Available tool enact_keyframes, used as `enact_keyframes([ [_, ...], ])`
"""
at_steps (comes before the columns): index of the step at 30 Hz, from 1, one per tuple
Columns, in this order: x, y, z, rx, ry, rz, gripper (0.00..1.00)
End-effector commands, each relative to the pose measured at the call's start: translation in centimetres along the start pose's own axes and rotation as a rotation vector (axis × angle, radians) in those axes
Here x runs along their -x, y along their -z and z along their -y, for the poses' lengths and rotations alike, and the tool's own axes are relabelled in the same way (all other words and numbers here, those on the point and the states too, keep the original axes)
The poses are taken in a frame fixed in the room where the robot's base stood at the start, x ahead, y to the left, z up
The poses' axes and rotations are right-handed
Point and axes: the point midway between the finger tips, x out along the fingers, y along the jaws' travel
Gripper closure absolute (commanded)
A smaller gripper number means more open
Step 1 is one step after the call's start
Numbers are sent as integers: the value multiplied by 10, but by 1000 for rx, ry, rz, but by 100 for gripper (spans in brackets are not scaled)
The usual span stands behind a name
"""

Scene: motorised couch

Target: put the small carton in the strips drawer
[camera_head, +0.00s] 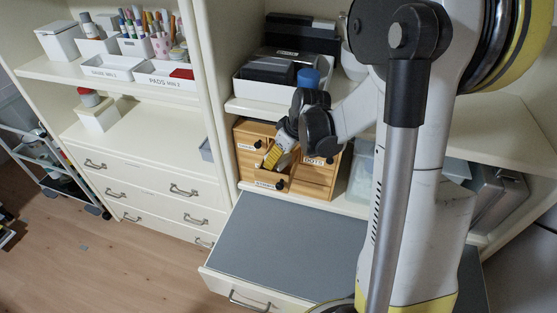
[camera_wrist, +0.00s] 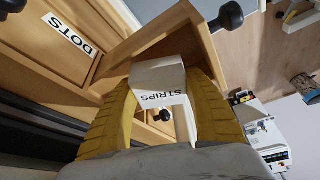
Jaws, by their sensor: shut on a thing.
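My gripper (camera_head: 280,155) points down at the front of the small wooden drawer cabinet (camera_head: 312,190). Its yellow fingers (camera_wrist: 160,95) are shut on the small white carton (camera_wrist: 158,74) in the wrist view. In the head view the carton is hidden or too small to tell. A STRIPS label (camera_wrist: 165,98) shows between the fingers, by the carton's edge; I cannot tell which surface bears it. A wooden drawer (camera_wrist: 150,38) with a black knob (camera_wrist: 229,15) stands out close to the carton. Whether the carton is inside or above it I cannot tell. The DOTS drawer (camera_head: 317,160) looks shut.
A grey pull-out surface (camera_head: 275,245) extends below the cabinet. A white bin (camera_head: 262,88) with dark boxes stands on the shelf above, with a blue-topped item (camera_head: 308,78). Clear boxes (camera_head: 362,180) stand to the right. The floor (camera_head: 110,255) at left is mostly free.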

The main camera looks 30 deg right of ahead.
Motion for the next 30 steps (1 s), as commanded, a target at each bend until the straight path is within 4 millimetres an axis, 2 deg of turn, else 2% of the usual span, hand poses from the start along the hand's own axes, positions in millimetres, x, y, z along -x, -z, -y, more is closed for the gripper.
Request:
enact_keyframes([
  [2,-8,-4,-1,-1,0,-2,77],
  [25,-19,-8,0,-1,0,-4,77],
  [26,-19,-8,0,-1,0,-4,41],
  [27,-19,-8,0,-1,0,-4,29],
  [28,-19,-8,0,-1,0,-4,23],
  [30,-19,-8,0,-1,0,-4,23],
])
